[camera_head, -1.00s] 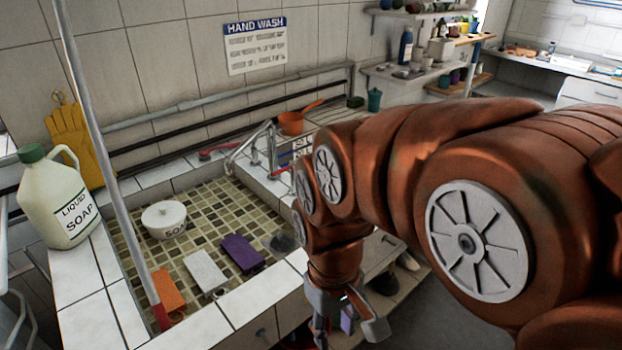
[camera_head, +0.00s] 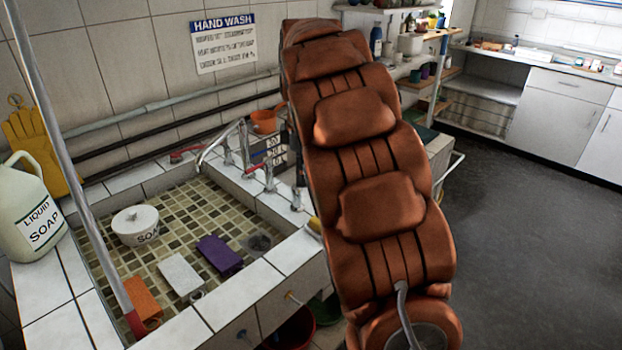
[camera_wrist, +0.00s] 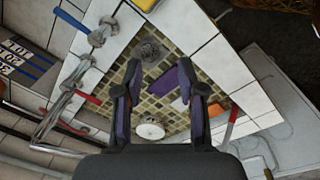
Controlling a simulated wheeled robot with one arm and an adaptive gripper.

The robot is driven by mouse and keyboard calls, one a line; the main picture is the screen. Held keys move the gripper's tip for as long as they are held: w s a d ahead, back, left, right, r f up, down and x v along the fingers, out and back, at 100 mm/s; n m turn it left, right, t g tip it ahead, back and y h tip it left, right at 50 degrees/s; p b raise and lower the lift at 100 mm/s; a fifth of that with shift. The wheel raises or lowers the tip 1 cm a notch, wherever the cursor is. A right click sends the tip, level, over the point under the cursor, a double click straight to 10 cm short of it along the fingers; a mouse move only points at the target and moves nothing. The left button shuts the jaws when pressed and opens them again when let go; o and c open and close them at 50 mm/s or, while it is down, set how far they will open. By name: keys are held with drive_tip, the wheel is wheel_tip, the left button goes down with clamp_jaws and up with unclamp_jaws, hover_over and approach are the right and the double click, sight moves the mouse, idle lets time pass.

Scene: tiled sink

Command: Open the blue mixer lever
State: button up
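The blue mixer lever (camera_wrist: 70,19) shows at the upper left of the wrist view. It sticks out from a chrome tap (camera_wrist: 97,36) on the white tiled ledge. In the head view I cannot make it out; my arm covers part of the tap row. My gripper (camera_wrist: 160,82) is open and empty in the wrist view, its two dark fingers with purple pads spread apart. The blue lever lies left of and above the fingers, apart from them.
The tiled basin (camera_head: 185,235) holds a soap pot (camera_head: 136,226), a purple sponge (camera_head: 219,254) and other sponges. A metal pole (camera_head: 65,150) crosses the basin's left side. Open floor lies right.

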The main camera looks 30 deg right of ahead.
drive_tip(key=w+d+f+n+t+b, duration=0.1)
drive_tip(key=w+d+f+n, duration=0.5)
drive_tip(key=w+d+n, duration=0.45)
drive_tip(key=shift+m+y, duration=0.3)
drive_tip(key=shift+m, duration=0.35)
drive_tip(key=shift+w+d+f+p, duration=0.15)
drive_tip(key=shift+w+f, duration=0.3)
drive_tip(key=shift+f, duration=0.7)
drive_tip(key=shift+w+f+p, duration=0.3)
drive_tip(key=shift+w+f, duration=0.1)
drive_tip(key=shift+f, duration=0.8)
drive_tip(key=shift+w+d+f+p, duration=0.15)
drive_tip(key=shift+w+f, duration=0.3)
drive_tip(key=shift+f, duration=0.7)
clamp_jaws()
